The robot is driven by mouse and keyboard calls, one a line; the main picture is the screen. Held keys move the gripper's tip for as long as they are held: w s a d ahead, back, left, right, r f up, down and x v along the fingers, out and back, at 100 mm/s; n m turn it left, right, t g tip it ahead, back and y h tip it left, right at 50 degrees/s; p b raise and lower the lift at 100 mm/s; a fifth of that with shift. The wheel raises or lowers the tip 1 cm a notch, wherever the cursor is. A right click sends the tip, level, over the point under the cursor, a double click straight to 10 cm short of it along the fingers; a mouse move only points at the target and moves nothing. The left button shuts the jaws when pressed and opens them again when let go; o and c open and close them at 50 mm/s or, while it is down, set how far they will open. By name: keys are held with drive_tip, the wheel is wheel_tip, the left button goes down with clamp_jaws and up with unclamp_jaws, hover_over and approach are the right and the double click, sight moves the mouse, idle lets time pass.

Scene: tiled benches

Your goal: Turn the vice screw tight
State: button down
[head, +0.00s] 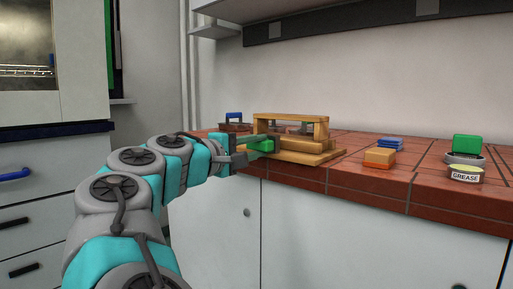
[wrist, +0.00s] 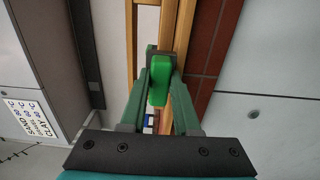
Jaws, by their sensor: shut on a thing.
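The vice (head: 291,120) is a yellow wooden frame on a flat wooden base, standing at the front edge of the tiled bench. Its screw handle (head: 261,146) is green and sticks out on the left side, toward my arm. In the wrist view the green handle (wrist: 159,84) lies between the two fingers of my gripper (wrist: 159,72), and the wooden bars of the vice run behind it. My gripper (head: 242,157) is shut on the handle. The fingertips and the screw's thread are partly hidden, so I cannot tell how tight the screw is.
On the red tiled bench (head: 346,178), to the right, are an orange block (head: 379,158) with a blue piece behind it, a grease tin (head: 466,174) and a green block (head: 467,145). A blue-handled item (head: 234,117) stands behind left. A shelf hangs above.

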drive_tip(key=c, duration=0.6)
unclamp_jaws()
drive_tip(key=shift+c, duration=0.2)
drive_tip(key=v, duration=0.7)
drive_tip(key=shift+s+a, duration=0.25)
drive_tip(key=shift+s, duration=0.1)
